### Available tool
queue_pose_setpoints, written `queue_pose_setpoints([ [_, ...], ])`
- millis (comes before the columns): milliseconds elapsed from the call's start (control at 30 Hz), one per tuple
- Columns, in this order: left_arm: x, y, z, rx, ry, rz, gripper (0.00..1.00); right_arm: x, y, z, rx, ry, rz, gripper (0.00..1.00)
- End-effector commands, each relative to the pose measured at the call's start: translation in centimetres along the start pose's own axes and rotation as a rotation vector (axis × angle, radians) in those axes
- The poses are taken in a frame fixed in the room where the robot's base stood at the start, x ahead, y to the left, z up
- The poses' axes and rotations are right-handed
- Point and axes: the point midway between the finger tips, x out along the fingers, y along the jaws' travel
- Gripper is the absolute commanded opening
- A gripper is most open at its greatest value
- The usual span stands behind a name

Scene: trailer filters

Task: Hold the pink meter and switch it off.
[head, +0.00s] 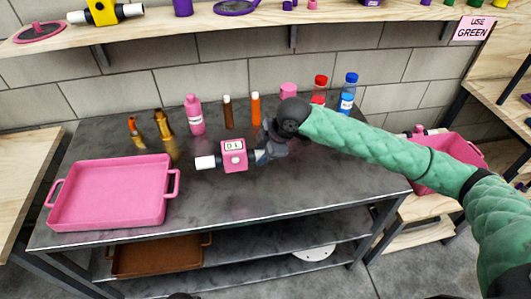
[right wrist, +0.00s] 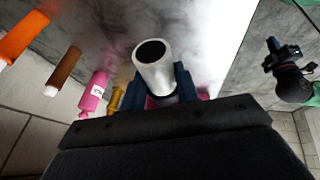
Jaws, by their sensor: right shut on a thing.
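The pink meter (head: 233,155) is a small pink box with a pale display and a white pipe end (head: 205,162) at its left. It is over the middle of the dark table; I cannot tell whether it touches the top. The marks on its display are too small to read surely. My right gripper (head: 262,155) is shut on the meter's right pipe end. In the right wrist view the open white pipe end (right wrist: 155,67) sits between the fingers, with a little pink behind. My left gripper (right wrist: 271,56) seems to show at the right of that view; its jaws are unclear.
A pink tray (head: 110,190) lies on the table (head: 290,190) at the left. Several bottles, including a pink one (head: 195,115), stand along the back. A shelf (head: 250,28) runs above. The table's front middle is clear. A pink crate (head: 430,180) is at the right.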

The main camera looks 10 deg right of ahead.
Motion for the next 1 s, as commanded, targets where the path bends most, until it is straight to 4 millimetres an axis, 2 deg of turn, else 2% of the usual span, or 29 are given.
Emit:
queue_pose_setpoints([
  [533, -0.7, 0.1, -0.1, 0.0, 0.0, 0.0, 0.0, 0.9, 1.3, -1.5, 0.0, 0.001, -0.001, 0.03],
  [1000, -0.8, 0.1, -0.1, 0.0, 0.0, 0.0, 0.0, 1.2, 1.7, -1.8, 0.0, 0.0, 0.0, 0.03],
])
